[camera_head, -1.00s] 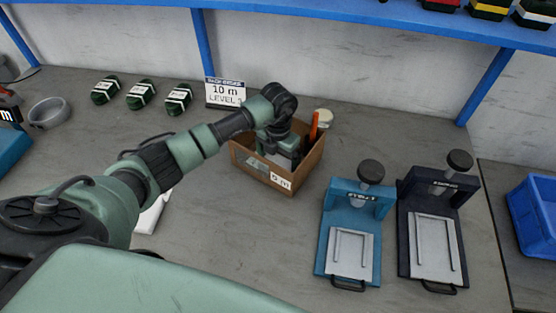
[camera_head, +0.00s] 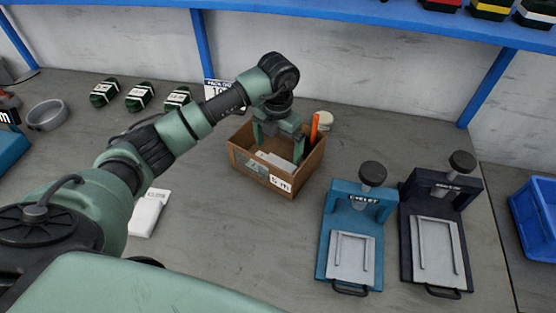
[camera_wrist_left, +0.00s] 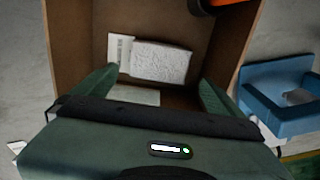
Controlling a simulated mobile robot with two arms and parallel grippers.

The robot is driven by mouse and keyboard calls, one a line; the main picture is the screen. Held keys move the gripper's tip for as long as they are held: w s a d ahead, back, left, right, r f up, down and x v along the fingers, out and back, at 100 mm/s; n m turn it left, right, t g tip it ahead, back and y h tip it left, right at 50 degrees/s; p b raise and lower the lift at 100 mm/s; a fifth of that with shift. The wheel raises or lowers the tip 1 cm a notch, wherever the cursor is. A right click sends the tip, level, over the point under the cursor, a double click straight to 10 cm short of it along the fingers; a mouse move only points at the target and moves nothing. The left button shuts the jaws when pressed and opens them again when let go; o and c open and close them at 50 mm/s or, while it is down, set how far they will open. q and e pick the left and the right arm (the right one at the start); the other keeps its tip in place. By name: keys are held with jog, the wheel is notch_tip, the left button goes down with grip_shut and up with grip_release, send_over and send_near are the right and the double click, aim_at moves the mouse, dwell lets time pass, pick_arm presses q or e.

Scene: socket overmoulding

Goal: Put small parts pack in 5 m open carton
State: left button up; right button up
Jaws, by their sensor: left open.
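The open carton (camera_head: 247,167), brown with a "5 m" label, stands mid-table; its walls also show in the wrist view (camera_wrist_left: 75,40). A white, textured pack (camera_wrist_left: 163,62), likely the small parts pack, lies on its floor; white also shows inside in the head view (camera_head: 280,160). My left gripper (camera_head: 277,145) is open above the carton floor. In the wrist view its fingers (camera_wrist_left: 158,85) stand apart on either side, with the pack beyond and between them, not gripped. My right gripper is out of view.
An orange-handled item (camera_head: 314,128) sticks up at the carton's right side. A blue press (camera_head: 352,240) and a dark press (camera_head: 437,235) stand to the right. A white packet (camera_head: 149,212) lies on the table at left. Dark green packs (camera_head: 140,96) and a sign (camera_head: 214,93) are behind.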

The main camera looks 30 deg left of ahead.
pick_arm(q)
jog(key=shift+r, duration=2.2)
